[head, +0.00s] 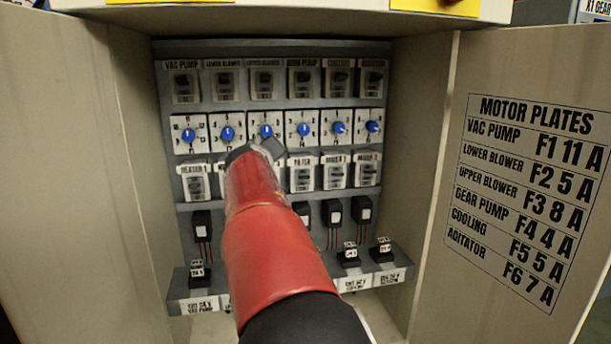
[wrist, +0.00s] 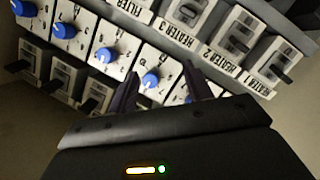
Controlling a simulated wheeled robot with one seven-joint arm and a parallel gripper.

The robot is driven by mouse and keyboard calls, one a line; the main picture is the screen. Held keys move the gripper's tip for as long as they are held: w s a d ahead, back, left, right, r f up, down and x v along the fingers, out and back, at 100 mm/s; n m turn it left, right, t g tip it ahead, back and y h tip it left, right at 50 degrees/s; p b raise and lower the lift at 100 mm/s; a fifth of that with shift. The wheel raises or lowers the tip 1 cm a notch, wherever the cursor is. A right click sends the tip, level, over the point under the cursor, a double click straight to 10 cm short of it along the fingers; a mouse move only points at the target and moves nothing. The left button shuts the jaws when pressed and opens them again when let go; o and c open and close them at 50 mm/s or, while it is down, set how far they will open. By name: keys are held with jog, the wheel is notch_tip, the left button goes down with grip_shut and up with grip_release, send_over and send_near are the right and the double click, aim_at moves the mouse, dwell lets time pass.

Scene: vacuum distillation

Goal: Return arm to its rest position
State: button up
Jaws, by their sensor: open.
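My red arm (head: 270,240) reaches into an open electrical cabinet in the head view. Its end is close to the row of blue knobs, below the third knob (head: 266,131). In the wrist view my gripper (wrist: 160,85) has its two dark fingers spread apart. A blue knob (wrist: 151,80) shows between the fingers, and another blue knob (wrist: 103,55) lies to their left. I cannot tell whether a finger touches a knob. In the head view my arm hides part of the lower rows.
The left cabinet wall (head: 60,170) and the right door (head: 530,190) with its motor plates list flank the panel. Switches (head: 185,83) fill the top row. Black plug-like parts (head: 362,208) with red wires and a lower ledge (head: 375,276) sit below.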

jog(key=s+d+f+m+g+h, duration=0.1)
jog(key=d+f+m, duration=0.1)
jog(key=d, duration=0.5)
jog(key=s+d+f+m+g, duration=0.2)
jog(key=d, duration=0.5)
jog(key=s+d+f+m+g, duration=0.3)
jog(key=s+d+f, duration=0.3)
jog(key=s+d, duration=0.55)
jog(key=s+f+g, duration=0.1)
jog(key=s+f, duration=0.3)
jog(key=s, duration=0.5)
jog(key=s+f+m+g+y, duration=0.1)
jog(key=s+f+g, duration=0.15)
jog(key=s, duration=0.75)
jog(key=s+f, duration=0.4)
jog(key=s, duration=0.5)
notch_tip(320, 180, up, 13)
jog(key=p, duration=1.3)
jog(key=shift+s+d+f+p, duration=0.2)
jog(key=shift+s+d+p, duration=0.1)
jog(key=shift+s+d, duration=0.05)
